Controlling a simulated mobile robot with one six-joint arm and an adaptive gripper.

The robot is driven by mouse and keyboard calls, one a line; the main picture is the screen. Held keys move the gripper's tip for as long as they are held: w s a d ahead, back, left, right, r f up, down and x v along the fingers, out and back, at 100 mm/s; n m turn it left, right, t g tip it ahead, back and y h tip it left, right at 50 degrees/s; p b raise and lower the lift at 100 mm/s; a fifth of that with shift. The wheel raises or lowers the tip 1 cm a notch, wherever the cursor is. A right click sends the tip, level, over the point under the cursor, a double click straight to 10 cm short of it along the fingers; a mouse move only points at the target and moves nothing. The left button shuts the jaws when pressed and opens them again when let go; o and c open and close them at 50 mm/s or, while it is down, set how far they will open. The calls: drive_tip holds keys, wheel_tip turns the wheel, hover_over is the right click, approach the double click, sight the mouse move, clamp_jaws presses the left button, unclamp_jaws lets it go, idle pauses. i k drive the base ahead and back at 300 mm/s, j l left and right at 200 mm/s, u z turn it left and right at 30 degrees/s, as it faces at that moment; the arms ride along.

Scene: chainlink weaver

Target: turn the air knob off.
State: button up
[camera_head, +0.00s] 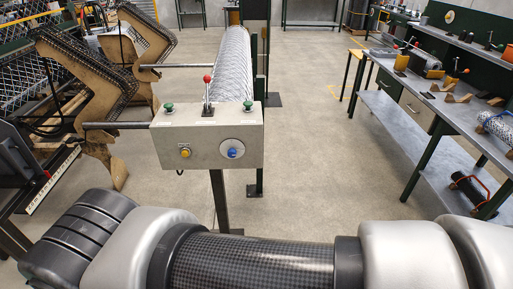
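A grey control box (208,144) stands on a post in the middle of the camera_head view. On its front face, at the right, is a round blue knob (232,152) on a white disc. At the left of that face is a smaller yellow button or knob (185,153). The small labels are too small to read, so I cannot tell by text which is the air knob or its setting. My arm (255,262) crosses the bottom of the view in front of the box, apart from it. My gripper is not in view.
On the box top are a red-tipped lever (208,92) and two green buttons (168,107) (248,105). A roll of wire mesh (232,65) lies behind it. Weaving machinery (75,75) stands left. A workbench (430,100) with tools stands right. The floor between is clear.

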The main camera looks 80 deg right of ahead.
sight(232, 152)
drive_tip(key=z, duration=2.25)
drive_tip(key=l+z, duration=0.35)
drive_tip(key=i+l+z, duration=0.15)
drive_tip(key=z, duration=0.15)
drive_tip(key=l, duration=0.15)
